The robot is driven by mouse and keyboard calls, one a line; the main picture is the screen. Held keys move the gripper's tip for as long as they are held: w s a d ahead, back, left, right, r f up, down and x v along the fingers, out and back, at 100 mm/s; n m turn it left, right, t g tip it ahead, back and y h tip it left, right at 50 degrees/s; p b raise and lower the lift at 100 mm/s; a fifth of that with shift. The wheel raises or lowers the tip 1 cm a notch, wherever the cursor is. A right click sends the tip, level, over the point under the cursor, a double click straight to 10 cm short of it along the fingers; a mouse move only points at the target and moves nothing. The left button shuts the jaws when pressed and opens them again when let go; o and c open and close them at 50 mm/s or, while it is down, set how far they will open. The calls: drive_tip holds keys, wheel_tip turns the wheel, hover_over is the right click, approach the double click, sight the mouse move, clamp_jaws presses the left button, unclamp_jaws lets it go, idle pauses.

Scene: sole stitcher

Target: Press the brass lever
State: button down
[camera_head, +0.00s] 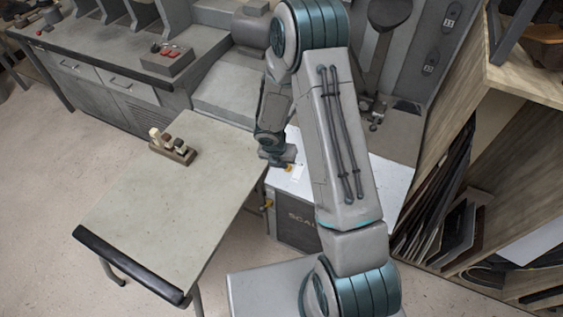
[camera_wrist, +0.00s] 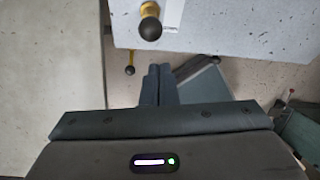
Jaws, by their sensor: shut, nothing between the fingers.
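A brass lever with a dark round knob (camera_wrist: 150,28) stands at the edge of the pale top of a cabinet in the wrist view. A bit of brass shows beside my gripper in the head view (camera_head: 288,168). A second, smaller brass stem with a dark ball (camera_wrist: 130,69) is lower, below the top's edge; a brass fitting also shows on the cabinet's side in the head view (camera_head: 268,203). My gripper (camera_wrist: 159,70) is shut and empty, its fingertips apart in the picture from the larger knob. In the head view my gripper (camera_head: 284,162) is partly hidden.
The cabinet's pale top (camera_head: 383,183) lies beneath my arm, with a white label (camera_wrist: 172,14) by the lever. A grey table (camera_head: 165,205) on the left carries a small block with knobs (camera_head: 172,148). A wooden rack (camera_head: 480,170) stands on the right.

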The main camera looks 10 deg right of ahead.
drive_tip(key=w+d+r+p, duration=0.1)
drive_tip(key=w+r, duration=0.2)
drive_tip(key=r, duration=0.5)
drive_tip(key=shift+w+d, duration=0.15)
drive_tip(key=shift+d, duration=0.25)
drive_tip(key=shift+r, duration=0.1)
drive_tip(key=s+d+r+m+h, duration=0.1)
drive_tip(key=s+r+m, duration=0.4)
drive_tip(key=r+m, duration=0.3)
drive_tip(key=s+d+r+m, duration=0.2)
drive_tip(key=s+r+m, duration=0.35)
drive_tip(key=r, duration=0.45)
drive_tip(key=s+a+r+m+t+y, duration=0.1)
drive_tip(key=s+r+m, duration=0.3)
drive_tip(key=s+m, duration=0.3)
drive_tip(key=s+a+r+m+t+y, duration=0.1)
drive_tip(key=s+r+m, duration=0.3)
drive_tip(key=s+m, duration=0.4)
drive_tip(key=shift+a+r+m+y, duration=0.4)
drive_tip(key=shift+a+m+y, duration=0.25)
drive_tip(key=shift+m, duration=0.2)
